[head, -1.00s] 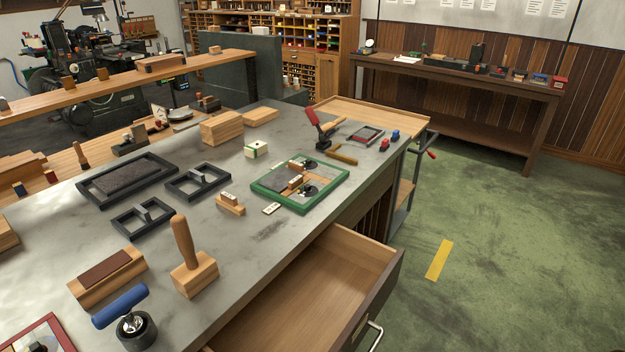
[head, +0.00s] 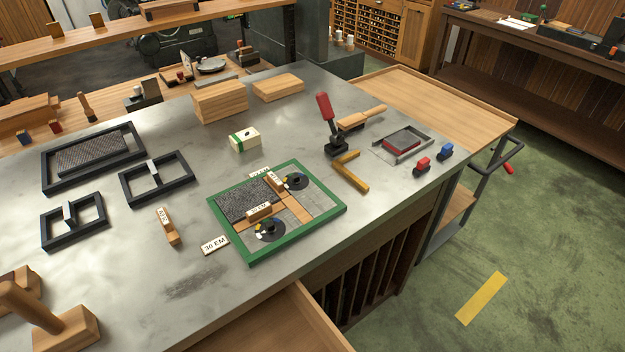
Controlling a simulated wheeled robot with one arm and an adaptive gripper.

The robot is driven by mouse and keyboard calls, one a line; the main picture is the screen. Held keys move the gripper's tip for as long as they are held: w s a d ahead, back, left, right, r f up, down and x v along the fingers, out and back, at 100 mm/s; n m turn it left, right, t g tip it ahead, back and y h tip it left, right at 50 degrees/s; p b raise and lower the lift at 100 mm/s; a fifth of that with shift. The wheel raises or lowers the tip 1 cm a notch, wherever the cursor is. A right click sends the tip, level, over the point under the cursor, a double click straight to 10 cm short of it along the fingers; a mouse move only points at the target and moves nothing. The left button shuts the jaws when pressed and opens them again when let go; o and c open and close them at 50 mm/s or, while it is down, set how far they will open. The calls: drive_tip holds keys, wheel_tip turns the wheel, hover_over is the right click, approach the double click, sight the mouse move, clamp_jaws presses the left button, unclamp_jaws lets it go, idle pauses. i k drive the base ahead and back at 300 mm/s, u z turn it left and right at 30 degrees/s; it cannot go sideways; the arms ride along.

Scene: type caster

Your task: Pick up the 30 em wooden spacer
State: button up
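A small stepped wooden spacer (head: 170,232) lies on the grey bench top, left of the green frame; its white label is too small to read surely. A flat white card reading "30 EM" (head: 214,245) lies by the frame's left edge. The green frame (head: 335,208) holds a dark type block (head: 240,200), two black round parts, wooden strips, and two wooden pieces with white labels, one near the middle (head: 259,212) and one farther back (head: 275,184). Their labels are hard to read. My gripper is not in view.
Black frames (head: 155,178) lie left of the spacer. A wooden mallet (head: 45,325) stands at front left. An open drawer (head: 270,325) juts from the bench front. A red-handled clamp (head: 327,115) stands behind the green frame. Bench around the spacer is clear.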

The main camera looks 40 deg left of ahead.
sight(263, 211)
drive_tip(key=i, duration=1.9)
drive_tip(key=u, duration=5.65)
